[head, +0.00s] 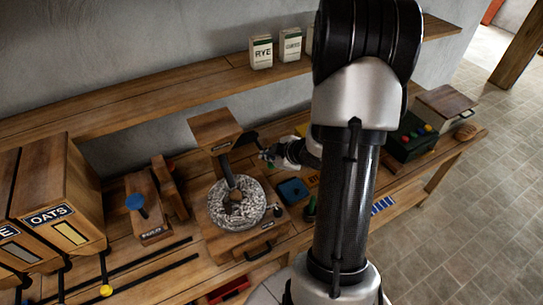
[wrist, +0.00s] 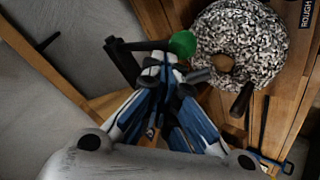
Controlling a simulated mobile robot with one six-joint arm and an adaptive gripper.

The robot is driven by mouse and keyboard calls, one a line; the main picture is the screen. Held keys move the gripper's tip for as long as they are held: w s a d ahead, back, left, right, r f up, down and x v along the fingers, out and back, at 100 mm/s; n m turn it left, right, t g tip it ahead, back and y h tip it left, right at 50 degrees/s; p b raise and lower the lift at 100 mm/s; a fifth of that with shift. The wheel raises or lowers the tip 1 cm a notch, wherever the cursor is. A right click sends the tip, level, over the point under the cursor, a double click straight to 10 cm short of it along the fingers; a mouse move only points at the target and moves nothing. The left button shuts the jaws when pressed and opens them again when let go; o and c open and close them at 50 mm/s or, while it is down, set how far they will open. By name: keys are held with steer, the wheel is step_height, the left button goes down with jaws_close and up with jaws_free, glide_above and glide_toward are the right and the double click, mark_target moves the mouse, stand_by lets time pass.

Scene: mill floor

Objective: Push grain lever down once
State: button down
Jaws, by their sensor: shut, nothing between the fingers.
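A dark lever arm with a green knob (wrist: 183,44) shows in the wrist view, beside the speckled millstone (wrist: 264,70). In the head view the black lever (head: 247,138) sticks out from the right side of the wooden hopper (head: 215,128) above the millstone (head: 225,217). My gripper (head: 266,155) is shut and empty, at the lever's outer end. In the wrist view its fingertips (wrist: 160,62) are close beside the green knob, overlapping the lever arm in the picture. I cannot tell whether they touch it.
An oats bin (head: 62,226) has a lever with a yellow knob (head: 106,291). A blue knob (head: 135,201) stands on a wooden block. A dark box with coloured buttons (head: 415,133) is at the right. Rye cartons (head: 261,52) stand on the upper shelf.

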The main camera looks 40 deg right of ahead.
steer(key=shift+r+p, duration=0.8)
steer(key=shift+r, duration=0.3)
steer(key=shift+r, duration=0.1)
step_height(320, 180, up, 5)
steer(key=p, duration=0.4)
steer(key=shift+p, duration=0.3)
steer(key=shift+w+b, duration=0.15)
steer(key=shift+b, duration=0.15)
